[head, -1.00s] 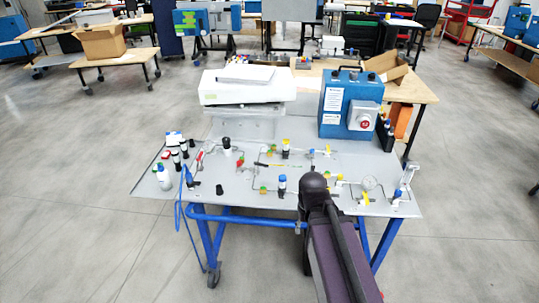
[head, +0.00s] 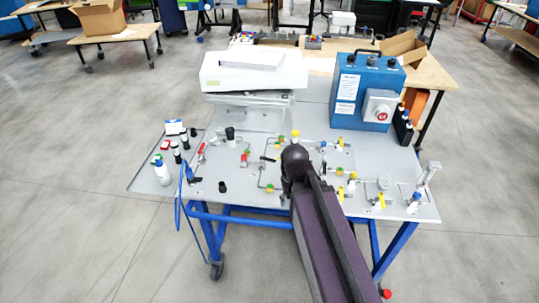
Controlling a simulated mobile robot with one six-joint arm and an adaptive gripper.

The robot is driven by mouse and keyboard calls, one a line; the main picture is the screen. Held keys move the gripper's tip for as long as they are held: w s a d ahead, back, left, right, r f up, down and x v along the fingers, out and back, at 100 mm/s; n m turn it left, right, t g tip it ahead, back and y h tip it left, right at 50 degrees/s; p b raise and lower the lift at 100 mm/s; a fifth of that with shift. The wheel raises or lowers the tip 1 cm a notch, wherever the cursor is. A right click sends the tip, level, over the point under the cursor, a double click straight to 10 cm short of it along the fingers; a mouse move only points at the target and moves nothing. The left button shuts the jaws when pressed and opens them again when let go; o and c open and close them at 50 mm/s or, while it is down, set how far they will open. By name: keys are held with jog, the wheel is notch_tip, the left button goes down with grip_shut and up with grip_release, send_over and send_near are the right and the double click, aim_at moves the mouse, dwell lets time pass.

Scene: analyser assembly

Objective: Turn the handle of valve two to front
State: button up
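The grey panel table (head: 225,180) carries thin pipes with several small valves. Yellow handles show at a valve on the back right (head: 340,143), one at the middle right (head: 351,184) and one at the front right (head: 379,201). A red-handled part (head: 201,149) is at the left. No numbers are legible, so I cannot tell which is valve two. My dark arm reaches over the front of the panel, and its black joint covers part of the piping in the middle. My gripper is not visible; it is hidden beyond that joint or out of view.
A white instrument (head: 254,72) stands at the back left of the panel, a blue box with a red knob (head: 362,92) at the back right. Bottles (head: 162,174) stand on the left side. A blue hose (head: 179,205) hangs at the left edge.

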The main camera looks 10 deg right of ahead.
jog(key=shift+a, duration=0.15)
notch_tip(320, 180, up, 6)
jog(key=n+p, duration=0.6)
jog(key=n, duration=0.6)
send_over(271, 160)
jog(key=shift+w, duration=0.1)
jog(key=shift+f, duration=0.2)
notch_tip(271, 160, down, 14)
jog(key=b, duration=1.4)
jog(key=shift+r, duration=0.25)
